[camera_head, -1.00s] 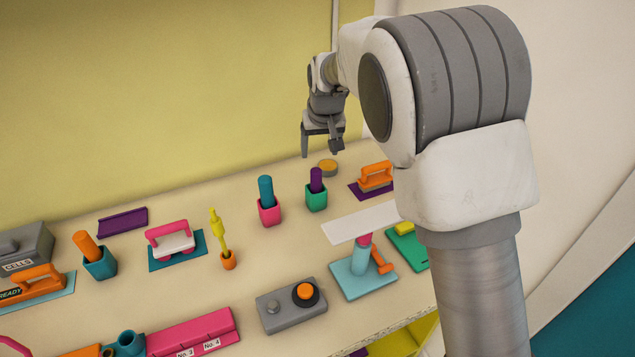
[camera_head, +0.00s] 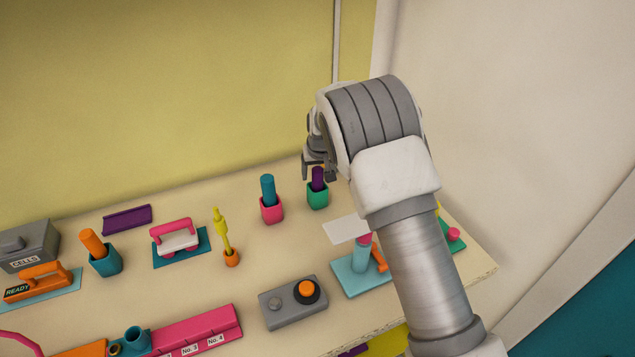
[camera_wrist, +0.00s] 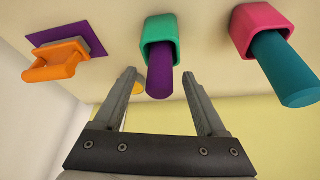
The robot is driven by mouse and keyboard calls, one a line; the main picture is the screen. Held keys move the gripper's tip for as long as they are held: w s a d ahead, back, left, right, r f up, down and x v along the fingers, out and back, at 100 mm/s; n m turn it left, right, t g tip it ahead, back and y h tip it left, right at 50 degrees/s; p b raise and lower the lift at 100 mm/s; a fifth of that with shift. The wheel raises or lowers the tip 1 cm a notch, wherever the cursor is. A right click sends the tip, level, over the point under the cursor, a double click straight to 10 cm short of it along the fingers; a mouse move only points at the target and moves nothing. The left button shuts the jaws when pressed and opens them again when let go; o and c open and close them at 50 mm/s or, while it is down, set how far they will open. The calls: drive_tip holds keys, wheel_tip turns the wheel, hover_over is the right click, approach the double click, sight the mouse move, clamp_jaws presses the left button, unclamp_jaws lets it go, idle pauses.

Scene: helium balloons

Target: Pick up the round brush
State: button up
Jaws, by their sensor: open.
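No bristles show, so I cannot tell for sure which item is the round brush. A purple rod (camera_head: 318,179) stands upright in a green square cup (camera_head: 317,196) toward the back right of the table. In the wrist view the purple rod (camera_wrist: 160,78) and green cup (camera_wrist: 160,35) appear between my fingers. My gripper (camera_head: 319,171) is open and empty, close behind or above the rod; contact is not visible. My gripper also shows in the wrist view (camera_wrist: 159,74).
A teal rod (camera_head: 268,188) in a pink cup (camera_head: 271,210) stands just left. An orange-handled tool (camera_wrist: 56,61) on a purple mat shows in the wrist view. A grey box with an orange button (camera_head: 306,288) and a light-blue stand (camera_head: 360,272) are nearer. A wall rises behind.

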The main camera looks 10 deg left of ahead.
drive_tip(key=shift+w+a+f, duration=0.1)
drive_tip(key=shift+w+f, duration=0.15)
drive_tip(key=shift+f, duration=0.45)
clamp_jaws()
